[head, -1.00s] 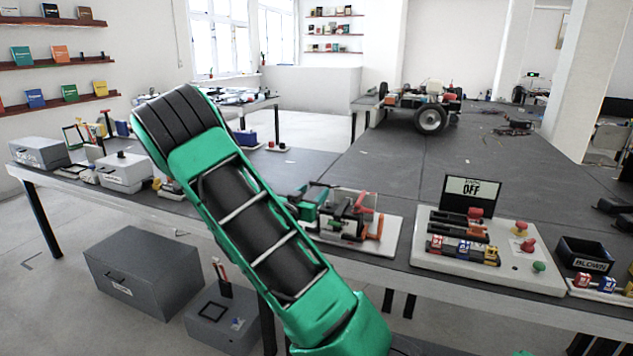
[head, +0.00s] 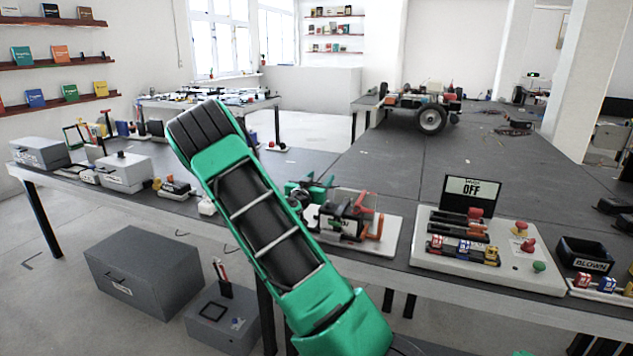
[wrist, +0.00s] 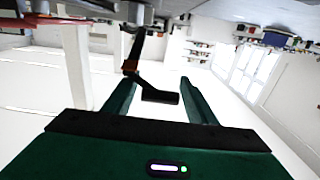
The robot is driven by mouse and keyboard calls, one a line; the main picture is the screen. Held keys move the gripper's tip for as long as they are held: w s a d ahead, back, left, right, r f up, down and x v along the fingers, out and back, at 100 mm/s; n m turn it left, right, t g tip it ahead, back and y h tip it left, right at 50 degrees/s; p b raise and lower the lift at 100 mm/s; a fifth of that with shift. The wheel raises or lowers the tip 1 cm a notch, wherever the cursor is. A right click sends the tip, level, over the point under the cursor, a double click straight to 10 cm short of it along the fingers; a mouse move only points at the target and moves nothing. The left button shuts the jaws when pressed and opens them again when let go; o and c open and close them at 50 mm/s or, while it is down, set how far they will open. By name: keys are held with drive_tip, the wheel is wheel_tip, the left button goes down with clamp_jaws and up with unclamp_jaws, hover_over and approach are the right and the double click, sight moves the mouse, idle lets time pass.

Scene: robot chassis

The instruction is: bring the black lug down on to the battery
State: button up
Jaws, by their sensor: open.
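The battery (head: 337,222) is a dark block with a light label on a white board, right of my forearm in the head view. My green gripper (head: 325,182) is at its upper left, partly hidden by my arm. In the wrist view my gripper (wrist: 158,92) has its two green fingers apart. The black lug (wrist: 160,97) lies between them, with visible gaps to both fingers. It hangs from a black bent lead with an orange band. I cannot pick the black lug out clearly in the head view.
A red clamp-like part (head: 376,226) stands at the battery's right. A grey tester box (head: 122,172) stands left.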

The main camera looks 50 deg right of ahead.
drive_tip(key=shift+d, duration=0.1)
clamp_jaws()
drive_tip(key=shift+s+a+f, duration=0.1)
drive_tip(key=shift+a+f, duration=0.25)
drive_tip(key=shift+f, duration=0.5)
drive_tip(key=shift+s+a+f, duration=0.1)
drive_tip(key=shift+a+f, duration=0.2)
drive_tip(key=shift+f, duration=0.5)
drive_tip(key=shift+s+a+f, duration=0.1)
drive_tip(key=shift+a+f, duration=0.25)
drive_tip(key=shift+f, duration=0.5)
unclamp_jaws()
drive_tip(key=shift+r, duration=0.1)
drive_tip(key=v, duration=1)
drive_tip(key=shift+a, duration=0.4)
